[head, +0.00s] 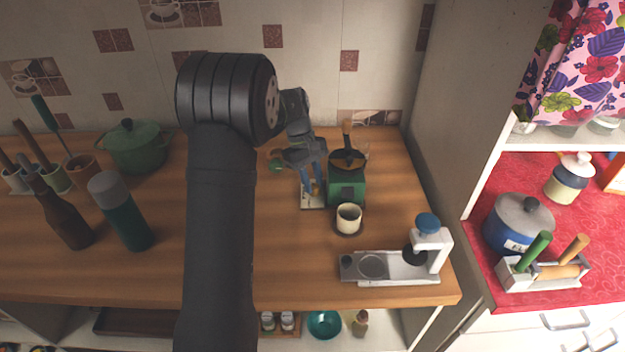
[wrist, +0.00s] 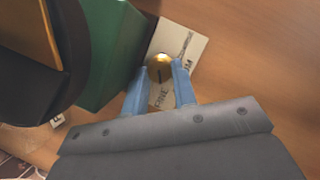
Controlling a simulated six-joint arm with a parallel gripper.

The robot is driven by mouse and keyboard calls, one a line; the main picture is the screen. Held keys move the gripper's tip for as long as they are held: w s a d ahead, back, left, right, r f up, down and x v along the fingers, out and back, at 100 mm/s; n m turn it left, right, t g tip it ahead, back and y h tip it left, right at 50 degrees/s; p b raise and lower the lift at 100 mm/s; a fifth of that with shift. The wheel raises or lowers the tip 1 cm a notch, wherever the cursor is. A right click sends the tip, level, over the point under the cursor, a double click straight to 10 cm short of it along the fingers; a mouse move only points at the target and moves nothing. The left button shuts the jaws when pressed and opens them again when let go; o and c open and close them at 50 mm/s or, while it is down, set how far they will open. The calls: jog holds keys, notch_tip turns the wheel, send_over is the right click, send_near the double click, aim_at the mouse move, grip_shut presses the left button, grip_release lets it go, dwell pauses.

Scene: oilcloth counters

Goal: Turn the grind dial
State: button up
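The grinder (head: 346,187) is a green box with a dark round top, standing on the wooden counter. Its green side (wrist: 115,50) also shows in the wrist view. A white plate (head: 311,203) with printed words lies beside it on the left; in the wrist view the plate (wrist: 183,38) carries a round brass dial (wrist: 160,62) with a dark mark. My gripper (head: 314,187) points down over the plate. In the wrist view its blue fingertips (wrist: 160,68) stand apart, one on each side of the dial; I cannot tell whether they touch it. The fingers hide part of the lettering.
A cream cup (head: 348,217) stands in front of the grinder. A metal machine (head: 390,266) with a blue-topped head is near the counter's right front. A green pot (head: 134,150), bottle (head: 62,215) and flask (head: 122,215) are at left. A wall panel (head: 445,110) rises at right.

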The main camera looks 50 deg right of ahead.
jog(key=o, duration=0.4)
jog(key=n, duration=0.2)
jog(key=n+h, duration=0.1)
jog(key=n, duration=0.1)
jog(key=n+h, duration=0.1)
jog(key=n, duration=0.1)
jog(key=shift+a+n, duration=0.3)
jog(key=n+h, duration=0.1)
jog(key=n, duration=0.1)
jog(key=n+t+h, duration=0.1)
jog(key=n, duration=0.1)
jog(key=shift+s+a+n, duration=0.15)
jog(key=shift+s+n, duration=0.05)
jog(key=shift+n, duration=0.1)
jog(key=shift+r+n+t, duration=0.2)
jog(key=shift+n+t, duration=0.1)
jog(key=shift+n, duration=0.2)
jog(key=v, duration=1.7)
jog(key=w+a+f+m+t+y, duration=0.1)
jog(key=w+a+m+t, duration=0.1)
jog(key=w+a+m, duration=0.7)
jog(key=shift+w+a+m+t, duration=0.3)
jog(key=shift+w+a+t, duration=0.1)
jog(key=shift+w+a, duration=2.3)
